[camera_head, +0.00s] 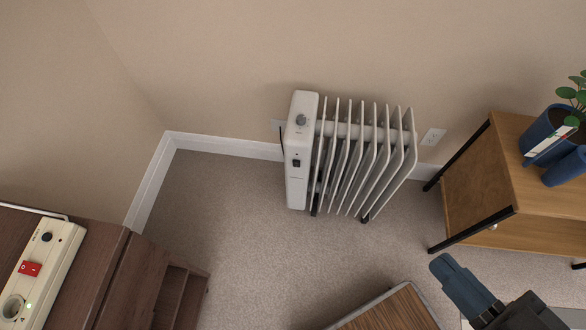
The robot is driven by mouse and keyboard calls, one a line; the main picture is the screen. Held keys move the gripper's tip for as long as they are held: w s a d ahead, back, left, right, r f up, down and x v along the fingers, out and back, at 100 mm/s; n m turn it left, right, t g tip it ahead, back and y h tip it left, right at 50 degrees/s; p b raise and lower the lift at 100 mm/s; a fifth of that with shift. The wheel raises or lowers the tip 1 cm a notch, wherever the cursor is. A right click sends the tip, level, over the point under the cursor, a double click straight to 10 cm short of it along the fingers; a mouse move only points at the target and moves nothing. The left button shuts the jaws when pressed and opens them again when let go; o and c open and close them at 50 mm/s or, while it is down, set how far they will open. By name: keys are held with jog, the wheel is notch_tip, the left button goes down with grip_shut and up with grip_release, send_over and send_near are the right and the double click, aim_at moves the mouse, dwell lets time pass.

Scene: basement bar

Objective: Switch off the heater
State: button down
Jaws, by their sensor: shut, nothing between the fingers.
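The heater is a white finned radiator (375,150) standing on the carpet against the back wall, in the upper middle of the head view. Its front panel carries a round grey knob (301,120) near the top and a small dark switch (296,163) below it. I cannot tell the switch's position. My gripper (440,264) is at the lower right, with blue-grey fingers shut and empty. It is apart from the heater, to the right of and below it in the picture.
A wooden cabinet (478,185) with black legs holds a potted plant (548,125) at right. A brown cabinet (115,280) at lower left bears a cream device (50,262) with a red switch. A wood-topped piece (390,312) is at bottom centre. Carpet before the heater is clear.

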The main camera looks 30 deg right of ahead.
aim_at(297, 163)
jog(key=w+a+f+n+g+h+b, duration=0.1)
jog(key=w+f+n+b, duration=0.4)
jog(key=f, duration=0.9)
jog(key=w+a+f+n+g+h+b, duration=0.15)
jog(key=w+f+b, duration=0.25)
jog(key=f+b, duration=0.65)
jog(key=w+a+f+n+g+b, duration=0.1)
jog(key=w+f+n+g+b, duration=0.2)
jog(key=f, duration=1.4)
jog(key=w+f+t+h+b, duration=0.3)
jog(key=w+f+b, duration=0.15)
jog(key=w, duration=0.25)
jog(key=w+a+r+n+t+h+b, duration=0.1)
jog(key=w+a+r+t+h+b, duration=0.2)
jog(key=w+h+b, duration=0.3)
jog(key=w+a+r+b, duration=0.1)
jog(key=w, duration=0.3)
jog(key=shift+a+b, duration=0.2)
jog(key=shift+b, duration=0.2)
jog(key=b+x, duration=0.3)
jog(key=x, duration=1.1)
jog(key=shift+a+r, duration=0.1)
